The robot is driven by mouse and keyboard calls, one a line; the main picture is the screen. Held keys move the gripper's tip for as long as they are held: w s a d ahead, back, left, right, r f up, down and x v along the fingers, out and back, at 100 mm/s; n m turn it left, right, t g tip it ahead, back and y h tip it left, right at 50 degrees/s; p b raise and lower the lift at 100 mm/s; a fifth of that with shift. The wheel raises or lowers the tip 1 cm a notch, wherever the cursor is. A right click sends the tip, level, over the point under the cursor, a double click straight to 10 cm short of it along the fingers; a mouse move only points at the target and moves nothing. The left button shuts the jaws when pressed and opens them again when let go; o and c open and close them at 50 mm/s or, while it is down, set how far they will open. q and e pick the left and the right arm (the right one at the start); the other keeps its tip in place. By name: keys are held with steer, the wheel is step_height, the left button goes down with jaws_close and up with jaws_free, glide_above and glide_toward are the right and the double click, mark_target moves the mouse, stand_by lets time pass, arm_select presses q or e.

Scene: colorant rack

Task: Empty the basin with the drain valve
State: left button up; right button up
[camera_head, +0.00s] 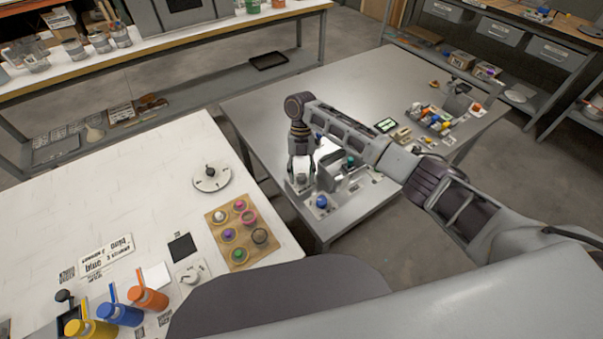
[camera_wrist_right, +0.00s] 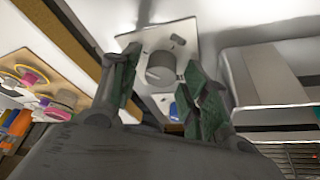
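My right gripper (camera_head: 300,170) points down over the near left corner of the grey metal table. In the right wrist view, its two green-padded fingers (camera_wrist_right: 159,76) are apart. A round grey knob (camera_wrist_right: 161,68) on a white plate (camera_wrist_right: 190,42) shows between the fingertips, with gaps beside it; I cannot tell whether it is the drain valve. A metal, box-like part (camera_wrist_right: 268,80), perhaps the basin, is right of the plate. In the head view, the gripper partly hides this fixture. A blue knob (camera_head: 321,202) sits in front of it. My left gripper is out of view.
A white table (camera_head: 130,190) at left holds a wooden board (camera_head: 222,240) with coloured rings, a round dial (camera_head: 210,178) and several bottles (camera_head: 120,313). Small coloured items (camera_head: 432,120) lie at the grey table's far right. Its middle back (camera_head: 340,85) is clear.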

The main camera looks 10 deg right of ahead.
steer(key=v, duration=1.2)
stand_by(0.5)
steer(key=shift+s, duration=0.15)
stand_by(0.5)
